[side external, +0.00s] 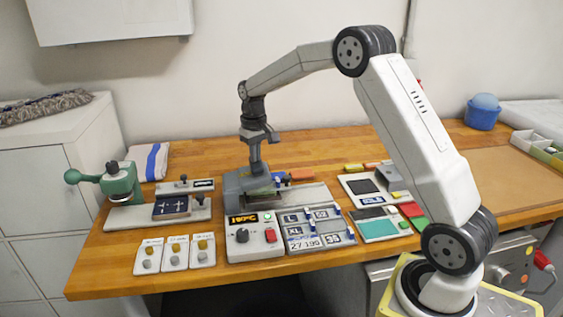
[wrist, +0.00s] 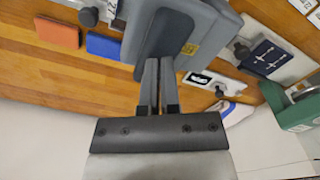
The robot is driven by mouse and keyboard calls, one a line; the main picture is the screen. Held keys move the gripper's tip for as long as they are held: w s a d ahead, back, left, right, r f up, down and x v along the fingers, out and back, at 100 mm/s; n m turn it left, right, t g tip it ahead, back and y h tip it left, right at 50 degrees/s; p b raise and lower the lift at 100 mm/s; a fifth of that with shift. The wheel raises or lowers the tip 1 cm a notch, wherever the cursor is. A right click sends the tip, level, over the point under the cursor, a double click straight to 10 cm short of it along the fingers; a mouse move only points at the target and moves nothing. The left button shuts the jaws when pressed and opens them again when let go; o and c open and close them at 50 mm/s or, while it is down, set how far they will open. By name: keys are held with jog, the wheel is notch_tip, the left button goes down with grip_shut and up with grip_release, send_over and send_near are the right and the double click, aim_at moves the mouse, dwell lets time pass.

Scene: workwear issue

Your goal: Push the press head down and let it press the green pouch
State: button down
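A small green piece (side external: 419,223) lies at the right beside a teal sheet (side external: 378,229).
A green hand press (side external: 122,183) stands at the left, with a dark blue patch (side external: 171,207) beside it. Labelled sample cards (side external: 174,253) lie in front. An orange block (wrist: 56,32) and a blue block (wrist: 103,45) lie near the press. The right of the table holds a brown board (side external: 510,175).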

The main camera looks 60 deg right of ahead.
jog(key=shift+s+d+f, duration=0.15)
jog(key=shift+f, duration=0.3)
jog(key=shift+s+d+f, duration=0.15)
jog(key=shift+f, duration=0.25)
jog(key=shift+r, duration=0.2)
dwell(0.5)
notch_tip(320, 180, up, 13)
dwell(2.2)
jog(key=shift+f, duration=0.1)
jog(key=s+a+f+n+t, duration=0.1)
jog(key=s+a+f, duration=0.7)
jog(key=s, duration=0.3)
jog(key=s+a+f+n+t, duration=0.1)
jog(key=s+a+f+n, duration=0.1)
jog(key=s+a+f, duration=0.6)
jog(key=s, duration=0.3)
jog(key=shift+s+t, duration=0.15)
jog(key=shift+t, duration=0.15)
dwell(1.1)
